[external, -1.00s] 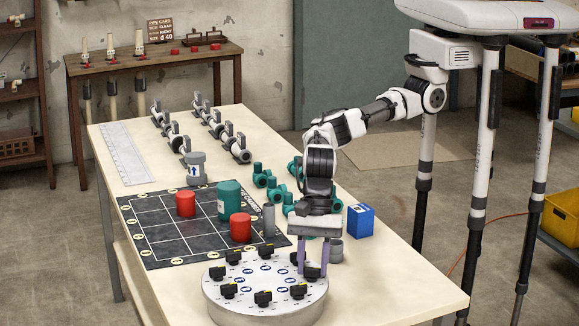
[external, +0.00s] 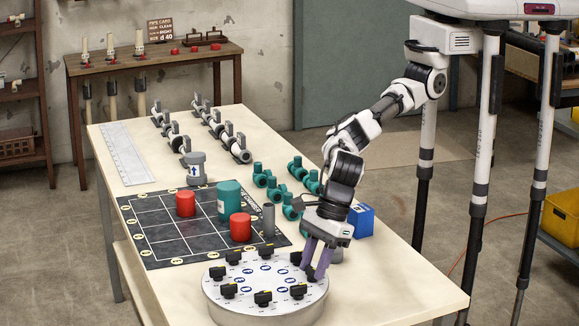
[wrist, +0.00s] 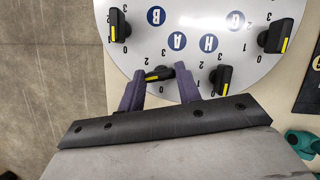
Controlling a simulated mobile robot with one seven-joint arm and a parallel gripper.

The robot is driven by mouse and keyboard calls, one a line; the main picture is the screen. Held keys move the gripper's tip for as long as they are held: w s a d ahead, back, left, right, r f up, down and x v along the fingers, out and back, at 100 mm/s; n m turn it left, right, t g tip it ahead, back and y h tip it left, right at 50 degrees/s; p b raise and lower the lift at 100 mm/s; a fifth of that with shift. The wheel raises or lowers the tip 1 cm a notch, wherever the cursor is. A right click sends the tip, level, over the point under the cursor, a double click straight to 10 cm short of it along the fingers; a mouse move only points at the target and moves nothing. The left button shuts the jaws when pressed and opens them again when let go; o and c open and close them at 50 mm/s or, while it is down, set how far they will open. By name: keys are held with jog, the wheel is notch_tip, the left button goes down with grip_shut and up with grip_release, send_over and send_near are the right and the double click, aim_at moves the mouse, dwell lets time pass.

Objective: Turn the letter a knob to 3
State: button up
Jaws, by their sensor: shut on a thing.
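The round silver dial plate (external: 262,306) stands on the near end of the table, with several black knobs around its rim. In the wrist view the letter A (wrist: 177,41) is printed in a blue circle on the plate (wrist: 175,15). The letter a knob (wrist: 158,72) is the black one nearest that letter. My gripper (wrist: 163,87) is shut on this knob, one purple finger on each side. The knob's yellow mark points sideways, toward the picture's left or right; I cannot tell its number. In the external view my gripper (external: 314,276) tilts at the plate's right edge and mostly hides the knob.
The neighbouring B knob (wrist: 118,25) and H knob (wrist: 222,78) sit close on either side. A blue box (external: 361,220), teal fittings (external: 291,206) and a grey cylinder (external: 268,220) stand behind the plate. A dark grid mat (external: 160,235) holds red and teal cylinders.

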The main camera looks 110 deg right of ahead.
jog(key=m+h, duration=0.1)
jog(key=m, duration=0.1)
jog(key=m+h+p, duration=0.1)
jog(key=m, duration=0.2)
jog(key=shift+s+a+m, duration=0.1)
jog(key=shift+a+m, duration=0.1)
jog(key=shift+m, duration=0.1)
jog(key=shift+f+m+h, duration=0.15)
jog(key=shift+m+h, duration=0.25)
jog(key=shift+m, duration=0.4)
jog(key=shift+m+b, duration=0.7)
jog(key=shift+b, duration=0.1)
jog(key=shift+m+h+b, duration=0.6)
jog(key=shift+m+b, duration=0.2)
jog(key=shift+b, duration=0.15)
jog(key=o, duration=1)
jog(key=shift+c, duration=0.2)
jog(key=shift+a+r+g, duration=0.1)
jog(key=shift+r+g, duration=0.15)
jog(key=shift+g, duration=0.05)
jog(key=p+v, duration=0.2)
jog(key=v, duration=1.1)
jog(key=shift+r, duration=0.3)
